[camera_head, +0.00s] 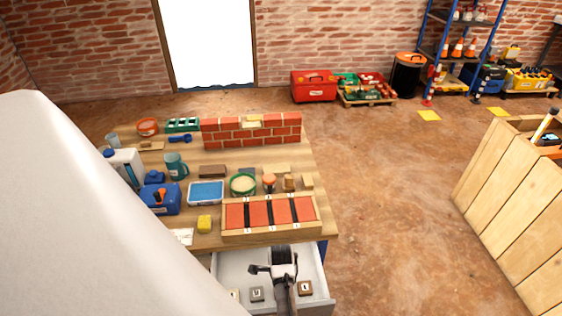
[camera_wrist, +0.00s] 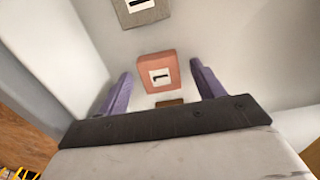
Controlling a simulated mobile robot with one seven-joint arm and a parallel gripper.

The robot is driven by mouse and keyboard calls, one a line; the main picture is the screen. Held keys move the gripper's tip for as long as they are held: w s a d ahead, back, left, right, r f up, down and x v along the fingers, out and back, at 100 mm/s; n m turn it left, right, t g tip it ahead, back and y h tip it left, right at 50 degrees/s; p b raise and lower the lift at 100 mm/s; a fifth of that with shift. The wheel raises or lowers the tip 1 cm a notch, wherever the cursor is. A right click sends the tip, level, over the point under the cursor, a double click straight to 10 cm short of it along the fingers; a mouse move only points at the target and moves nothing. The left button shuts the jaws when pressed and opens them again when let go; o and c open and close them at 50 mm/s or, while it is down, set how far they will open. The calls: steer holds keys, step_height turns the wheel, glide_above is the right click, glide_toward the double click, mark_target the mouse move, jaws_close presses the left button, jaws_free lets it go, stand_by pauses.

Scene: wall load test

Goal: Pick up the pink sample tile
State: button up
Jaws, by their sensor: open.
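The pink sample tile (camera_wrist: 148,63) lies in the open drawer (camera_wrist: 75,60), with a white label bearing a dark mark. In the wrist view it appears between the two purple fingertips of my gripper (camera_wrist: 160,75), with a gap on each side. My gripper is open and empty. In the head view my gripper (camera_head: 274,271) is over the drawer (camera_head: 228,268), and I cannot make out the pink tile there. How far the fingertips are above the tile is unclear.
A grey tile (camera_wrist: 133,17) lies beyond the pink one, and a brown tile (camera_wrist: 172,103) is partly hidden by my gripper. The workbench (camera_head: 315,222) behind the drawer holds a wooden rack of red tiles (camera_head: 270,232) and a small brick wall (camera_head: 290,128).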

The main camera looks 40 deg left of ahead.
steer(key=c, duration=1.1)
steer(key=shift+r, duration=0.1)
steer(key=shift+r+p, duration=3.35)
steer(key=shift+r, duration=6.6)
